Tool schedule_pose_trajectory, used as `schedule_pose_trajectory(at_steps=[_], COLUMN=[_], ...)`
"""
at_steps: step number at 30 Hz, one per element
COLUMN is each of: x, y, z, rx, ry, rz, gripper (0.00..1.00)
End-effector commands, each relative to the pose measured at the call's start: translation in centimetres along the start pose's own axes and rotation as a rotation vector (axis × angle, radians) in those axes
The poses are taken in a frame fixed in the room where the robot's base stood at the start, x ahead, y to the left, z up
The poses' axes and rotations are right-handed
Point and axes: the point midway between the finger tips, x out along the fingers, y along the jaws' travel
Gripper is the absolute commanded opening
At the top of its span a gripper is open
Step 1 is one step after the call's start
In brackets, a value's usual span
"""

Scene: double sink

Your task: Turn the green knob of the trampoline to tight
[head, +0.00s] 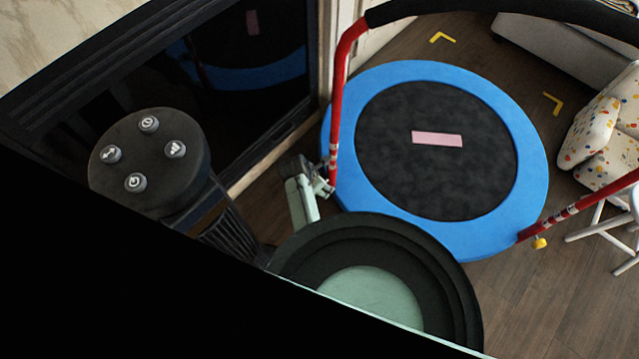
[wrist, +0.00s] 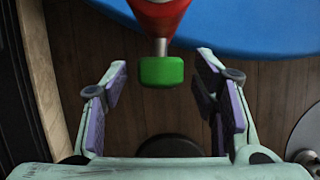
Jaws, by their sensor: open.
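The trampoline (head: 375,191) has a blue rim, a black mat and a red handlebar frame, and stands on the floor in the head view. In the wrist view the green knob (wrist: 162,71) sits on a short metal stem below the red post (wrist: 158,17). My gripper (wrist: 156,72) is open, with one purple-padded finger on each side of the knob and clear gaps between. In the head view my gripper (head: 322,187) is at the foot of the left red post, and the green knob is hidden there. The wrist view does not show any tight marking.
A yellow knob (head: 539,243) is on the right red post. A dark fireplace-like panel (head: 245,75) stands close left of the trampoline. A white-legged chair with spotted cushions (head: 603,135) is at the right. Wooden floor (head: 540,300) is clear at the lower right.

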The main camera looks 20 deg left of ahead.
Motion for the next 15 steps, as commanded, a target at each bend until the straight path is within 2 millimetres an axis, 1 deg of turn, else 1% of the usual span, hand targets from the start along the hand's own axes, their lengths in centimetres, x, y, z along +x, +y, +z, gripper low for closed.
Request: schedule_pose_trajectory(at_steps=[4,15], x=[-0.03,-0.05], y=[0.01,0.01], z=[0.02,0.00], rx=[0.000,0.000], ry=[0.000,0.000], rz=[0.000,0.000], gripper=[0.53,0.28])
